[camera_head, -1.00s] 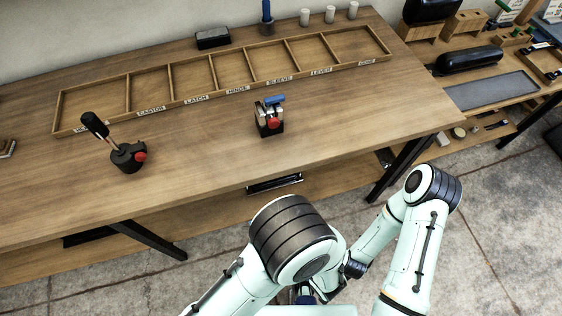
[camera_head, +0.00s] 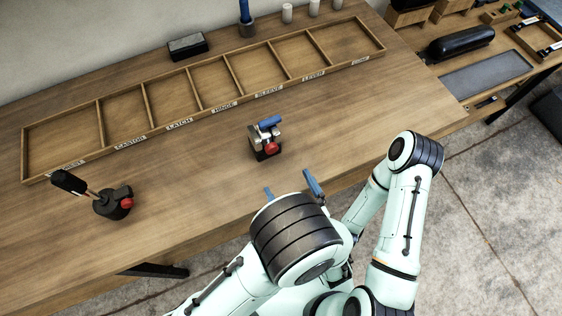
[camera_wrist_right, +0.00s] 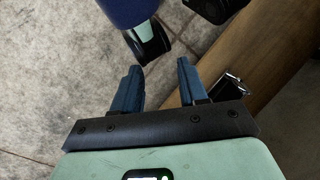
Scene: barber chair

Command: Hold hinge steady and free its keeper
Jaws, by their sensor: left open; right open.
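A small dark block with silver metal parts, a blue bar on top and a red knob stands on the bench; I take it for the hinge (camera_head: 264,140) in its holder. Which part is the keeper I cannot tell. My left gripper (camera_head: 291,184) shows two blue fingers, open and empty, near the bench's front edge, just in front of the block and apart from it. My right gripper (camera_wrist_right: 157,72) is open and empty in the right wrist view, over the floor beside a wooden edge. It is hidden in the head view.
A labelled wooden tray (camera_head: 152,128) spans the back, with a black box (camera_head: 188,46), a blue tool (camera_head: 245,20) and white cylinders behind. The bench between base and block is clear.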

